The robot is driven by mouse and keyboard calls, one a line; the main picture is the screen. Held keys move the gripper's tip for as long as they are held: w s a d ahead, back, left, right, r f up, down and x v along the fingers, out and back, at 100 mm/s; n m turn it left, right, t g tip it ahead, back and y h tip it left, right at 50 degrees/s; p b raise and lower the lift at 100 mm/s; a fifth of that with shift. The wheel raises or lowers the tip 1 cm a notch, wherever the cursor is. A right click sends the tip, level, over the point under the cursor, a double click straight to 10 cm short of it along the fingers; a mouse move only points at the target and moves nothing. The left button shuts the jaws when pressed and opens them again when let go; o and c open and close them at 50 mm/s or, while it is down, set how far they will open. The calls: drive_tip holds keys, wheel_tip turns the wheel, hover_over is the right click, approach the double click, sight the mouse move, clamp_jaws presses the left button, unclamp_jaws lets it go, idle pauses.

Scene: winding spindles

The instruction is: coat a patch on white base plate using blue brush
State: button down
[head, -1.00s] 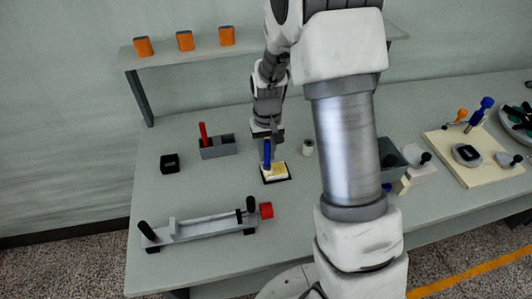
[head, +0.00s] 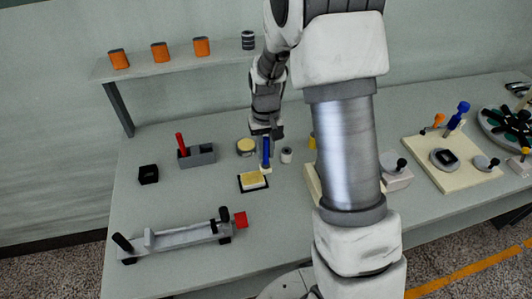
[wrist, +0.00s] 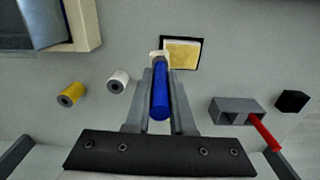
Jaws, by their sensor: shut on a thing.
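The blue brush (head: 265,150) is held upright in my gripper (head: 266,134), handle between the fingers. In the wrist view, the brush (wrist: 160,95) runs between the two grey fingers of my gripper (wrist: 160,80). Its pale head overlaps the left edge of a small plate (wrist: 200,48) with a dark rim and a yellow patch on top. In the head view this plate (head: 243,189) lies on the table, with the brush at its right edge. Whether the bristles touch it is unclear. I cannot tell if it is the white base plate.
A grey holder (head: 201,156) with a red-handled tool (head: 181,143) and a black block (head: 148,175) stand left. A round yellow-topped tin (head: 246,147) and a white spool (head: 286,155) are near the brush. A grey fixture (head: 180,236) lies in front. A cream board (head: 465,178) lies right.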

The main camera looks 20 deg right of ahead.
sight(266, 137)
drive_tip(key=shift+r+p, duration=1.55)
drive_tip(key=shift+r, duration=1.1)
drive_tip(key=shift+w+f, duration=0.1)
